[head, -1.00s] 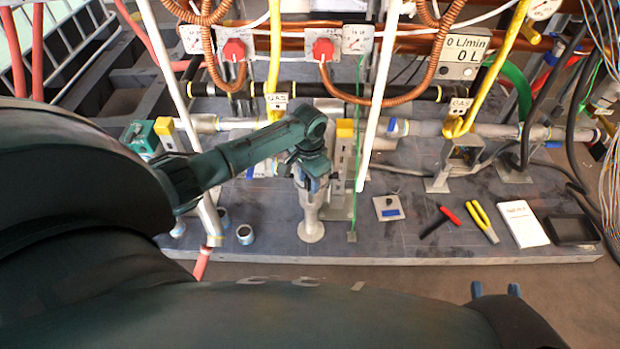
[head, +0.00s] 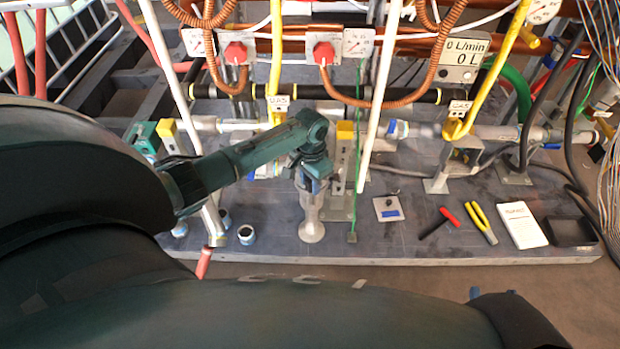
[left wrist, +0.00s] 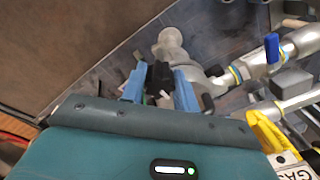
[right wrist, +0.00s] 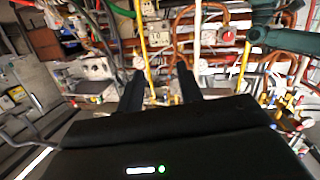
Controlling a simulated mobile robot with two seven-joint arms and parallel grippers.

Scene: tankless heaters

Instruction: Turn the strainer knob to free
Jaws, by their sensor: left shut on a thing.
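The strainer's grey metal body (head: 312,228) stands on the platform, below my left gripper (head: 313,184) in the head view. In the left wrist view its rounded grey end (left wrist: 169,42) shows beyond the fingers. A black knob (left wrist: 158,77) sits between the two blue fingers of my left gripper (left wrist: 159,88), which is shut on it. The gripper hides the knob in the head view. My right gripper (right wrist: 160,88) has its dark fingers apart with nothing between them. Its blue tips (head: 492,293) show at the lower right of the head view.
Yellow-handled pliers (head: 482,222), a red-handled tool (head: 440,222), a white booklet (head: 523,224) and a black tray (head: 572,232) lie on the platform at right. Pipes, a white pole (head: 376,105) and a green line (head: 357,150) stand close around the left gripper.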

